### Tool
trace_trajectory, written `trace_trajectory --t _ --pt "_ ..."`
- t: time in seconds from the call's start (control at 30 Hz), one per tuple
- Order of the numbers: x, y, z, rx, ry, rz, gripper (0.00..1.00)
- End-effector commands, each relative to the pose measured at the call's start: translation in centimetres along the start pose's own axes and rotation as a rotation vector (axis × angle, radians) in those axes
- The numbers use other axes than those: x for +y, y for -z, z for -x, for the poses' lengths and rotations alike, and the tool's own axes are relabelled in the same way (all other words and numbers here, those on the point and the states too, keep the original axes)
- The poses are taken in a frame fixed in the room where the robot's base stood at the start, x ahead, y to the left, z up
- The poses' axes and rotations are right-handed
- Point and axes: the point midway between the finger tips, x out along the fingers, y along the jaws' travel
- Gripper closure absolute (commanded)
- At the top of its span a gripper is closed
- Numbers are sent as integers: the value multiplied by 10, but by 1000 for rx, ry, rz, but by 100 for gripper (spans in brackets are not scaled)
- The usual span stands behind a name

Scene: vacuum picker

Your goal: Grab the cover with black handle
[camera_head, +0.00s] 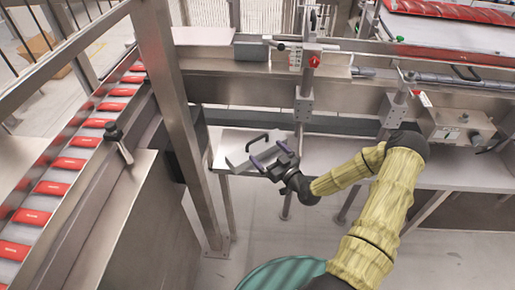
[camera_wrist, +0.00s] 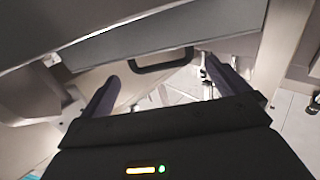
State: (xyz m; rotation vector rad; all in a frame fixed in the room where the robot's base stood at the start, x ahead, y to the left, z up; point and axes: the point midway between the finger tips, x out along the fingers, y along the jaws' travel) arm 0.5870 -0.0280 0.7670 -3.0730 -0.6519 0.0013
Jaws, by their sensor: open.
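The cover (camera_head: 236,158) is a flat grey metal piece lying on a small metal shelf left of my arm. Its black handle (camera_head: 257,141) stands up from it as a bent bar. My gripper (camera_head: 267,156) is open, just to the right of the handle and above the cover's right part. In the wrist view the black handle (camera_wrist: 163,63) shows ahead of and between the two spread fingertips (camera_wrist: 162,72). Nothing is between the fingers that I can see as held. The gripper hides part of the cover's right side.
A conveyor with red packs (camera_head: 53,188) runs along the left. A steel post (camera_head: 178,110) stands between it and the shelf. Upright clamps and rails (camera_head: 304,100) lie behind the shelf. A control box (camera_head: 455,125) is at the right.

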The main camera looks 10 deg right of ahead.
Motion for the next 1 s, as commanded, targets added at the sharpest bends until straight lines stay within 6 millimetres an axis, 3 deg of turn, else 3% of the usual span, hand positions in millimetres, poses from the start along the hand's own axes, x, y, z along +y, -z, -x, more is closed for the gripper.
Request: trace_trajectory --t 0.27,0.6,1.0 --pt "0 0 -6 1 0 1 0" --pt "-1 -1 -49 1 -1 0 0" --pt "0 -1 -51 0 0 0 0"
